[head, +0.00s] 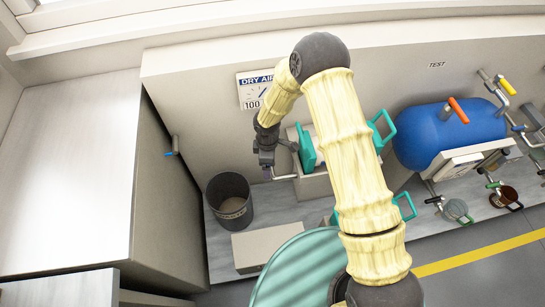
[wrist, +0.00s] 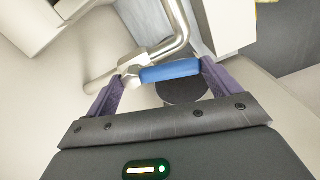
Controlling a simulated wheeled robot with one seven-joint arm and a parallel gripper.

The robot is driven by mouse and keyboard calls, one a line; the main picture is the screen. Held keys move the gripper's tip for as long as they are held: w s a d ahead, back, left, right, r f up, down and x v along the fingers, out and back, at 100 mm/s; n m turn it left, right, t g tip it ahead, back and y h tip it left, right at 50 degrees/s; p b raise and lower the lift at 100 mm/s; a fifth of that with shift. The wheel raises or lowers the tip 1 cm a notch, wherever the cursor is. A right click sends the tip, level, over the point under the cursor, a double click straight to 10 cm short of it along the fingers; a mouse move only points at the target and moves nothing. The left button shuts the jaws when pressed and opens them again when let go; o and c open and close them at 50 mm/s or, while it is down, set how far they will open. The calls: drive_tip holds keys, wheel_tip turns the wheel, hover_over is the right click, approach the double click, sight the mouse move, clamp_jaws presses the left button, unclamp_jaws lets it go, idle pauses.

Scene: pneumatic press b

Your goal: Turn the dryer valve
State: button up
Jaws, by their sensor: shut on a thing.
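The dryer valve's blue handle (wrist: 170,71) sits on a bent silver pipe (wrist: 176,22) in the wrist view. My gripper (wrist: 163,74) has its two purple fingers at opposite ends of the handle, shut on it. In the head view my gripper (head: 267,171) is low by the wall, beside a short pale pipe (head: 285,178) left of the teal-handled unit (head: 307,148). The handle is hidden there behind my gripper.
A dark bin (head: 229,200) stands at the lower left of my gripper, with a pale box (head: 270,246) in front. A cabinet (head: 70,170) fills the left. A DRY AIR sign (head: 254,90) hangs above. A blue tank (head: 440,135) with an orange-handled valve (head: 458,110) is at right.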

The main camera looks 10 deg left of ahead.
drive_tip(key=shift+w, duration=0.1)
drive_tip(key=o, duration=1.1)
drive_tip(key=shift+o, duration=0.2)
wheel_tip(320, 180, up, 12)
drive_tip(key=p, duration=0.1)
drive_tip(key=shift+c, duration=0.2)
